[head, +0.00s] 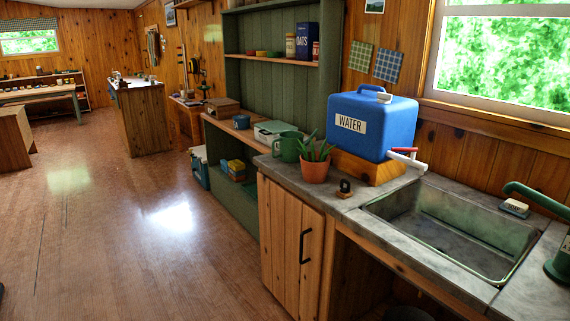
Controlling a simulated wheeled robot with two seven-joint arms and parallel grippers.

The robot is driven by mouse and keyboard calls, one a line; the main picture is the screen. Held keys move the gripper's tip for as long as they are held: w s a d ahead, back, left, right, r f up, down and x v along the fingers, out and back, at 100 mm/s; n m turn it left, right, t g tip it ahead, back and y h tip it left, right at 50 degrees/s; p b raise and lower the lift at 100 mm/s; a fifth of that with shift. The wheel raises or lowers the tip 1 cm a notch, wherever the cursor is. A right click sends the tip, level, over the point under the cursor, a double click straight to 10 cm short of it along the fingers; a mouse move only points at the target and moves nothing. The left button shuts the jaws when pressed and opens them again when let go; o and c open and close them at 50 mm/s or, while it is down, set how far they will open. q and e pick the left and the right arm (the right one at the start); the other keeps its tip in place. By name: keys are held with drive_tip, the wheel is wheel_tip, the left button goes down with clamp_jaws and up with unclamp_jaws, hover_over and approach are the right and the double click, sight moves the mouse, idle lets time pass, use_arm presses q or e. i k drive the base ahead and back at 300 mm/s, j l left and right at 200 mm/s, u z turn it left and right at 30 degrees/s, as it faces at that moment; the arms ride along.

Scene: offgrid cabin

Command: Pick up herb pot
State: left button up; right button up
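The herb pot (315,169) is a terracotta pot with a spiky green plant (314,150). It stands upright on the grey countertop (345,200), near the front edge and left of the blue water container. Neither of my grippers shows in the head view, so I cannot see whether they are open or shut.
The blue water container (372,125) sits on a wooden block (366,167) to the right. A small dark object (344,188) lies near the sink (450,230). The floor (150,230) at left is clear.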

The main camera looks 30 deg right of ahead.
sight(315, 165)
drive_tip(key=i+j+z, duration=0.1)
drive_tip(key=i+z, duration=0.2)
drive_tip(key=i, duration=0.2)
drive_tip(key=i+j+z, duration=0.15)
drive_tip(key=i+z, duration=0.15)
drive_tip(key=i, duration=0.15)
drive_tip(key=i+j+z, duration=0.3)
drive_tip(key=i, duration=0.15)
drive_tip(key=i+j+z, duration=0.2)
drive_tip(key=z, duration=0.2)
drive_tip(key=i+j+z, duration=0.25)
drive_tip(key=z, duration=0.15)
drive_tip(key=i+j+z, duration=0.15)
drive_tip(key=j+z, duration=0.65)
drive_tip(key=i+j+z, duration=0.1)
drive_tip(key=j+z, duration=0.25)
drive_tip(key=j, duration=0.3)
drive_tip(key=j+z, duration=0.4)
drive_tip(key=j, duration=0.3)
